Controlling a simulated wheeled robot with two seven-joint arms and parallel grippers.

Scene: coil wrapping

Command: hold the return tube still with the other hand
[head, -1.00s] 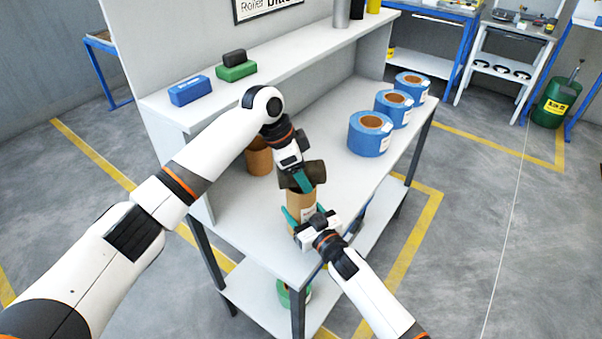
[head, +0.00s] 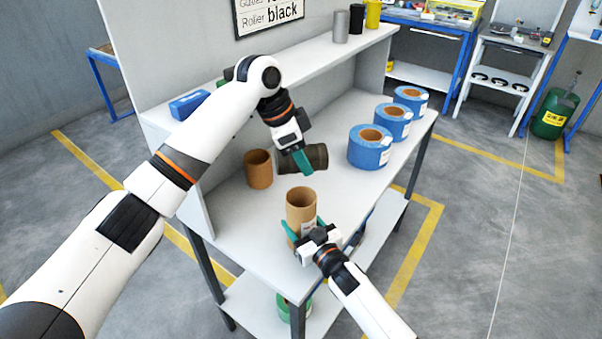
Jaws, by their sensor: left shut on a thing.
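Part of the cylinder is hidden by the teal finger.
A second brown tube (head: 258,170) stands farther back on the white table (head: 235,215). Three blue rolls (head: 370,150) line the right edge. A shelf (head: 320,58) behind holds a blue block (head: 188,104) and several small cylinders. The table between is clear.

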